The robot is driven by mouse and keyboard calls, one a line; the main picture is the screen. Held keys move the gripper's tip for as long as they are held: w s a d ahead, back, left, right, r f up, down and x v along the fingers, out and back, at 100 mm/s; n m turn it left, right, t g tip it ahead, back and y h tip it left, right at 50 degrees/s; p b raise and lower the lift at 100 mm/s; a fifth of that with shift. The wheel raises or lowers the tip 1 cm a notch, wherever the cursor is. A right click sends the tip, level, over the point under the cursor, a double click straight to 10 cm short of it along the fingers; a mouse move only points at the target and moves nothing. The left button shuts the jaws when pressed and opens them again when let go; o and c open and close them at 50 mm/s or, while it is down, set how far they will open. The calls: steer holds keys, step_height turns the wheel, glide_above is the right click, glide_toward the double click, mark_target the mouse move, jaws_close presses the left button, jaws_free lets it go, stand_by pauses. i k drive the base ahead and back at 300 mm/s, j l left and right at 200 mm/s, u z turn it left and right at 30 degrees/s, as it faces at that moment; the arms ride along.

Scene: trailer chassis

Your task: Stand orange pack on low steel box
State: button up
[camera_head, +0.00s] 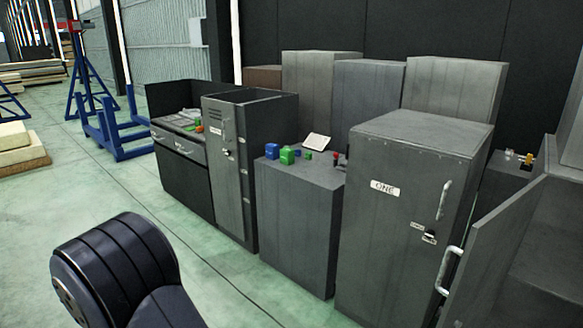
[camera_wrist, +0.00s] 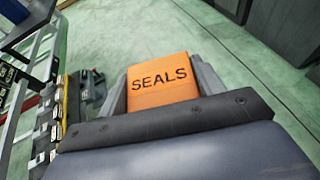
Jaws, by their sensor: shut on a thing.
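The orange pack (camera_wrist: 160,78), marked "SEALS", is in my gripper (camera_wrist: 160,86) in the wrist view. A grey finger stands on each side of it, and the gripper is shut on it. The pack is held above the green floor. The head view shows neither the pack nor the gripper, only part of my arm at the bottom left. A low grey steel box (camera_head: 299,222) stands between taller cabinets in the head view. Blue and green items, a white card and small red-topped things are on its top. I cannot tell whether this is the task's low box.
A tall cabinet marked "ONE" (camera_head: 414,215) stands right of the low box, with an open door (camera_head: 491,255) at far right. A dark locker (camera_head: 232,170) and a workbench (camera_head: 184,185) stand left. A blue frame (camera_head: 112,128) is at back left. Green floor in front is clear.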

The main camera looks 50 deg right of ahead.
mark_target(318, 173)
steer(key=i+l+z, duration=0.1)
steer(key=i+z, duration=0.8)
steer(key=i+j+z, duration=0.2)
steer(key=i+z, duration=0.25)
steer(key=k, duration=0.1)
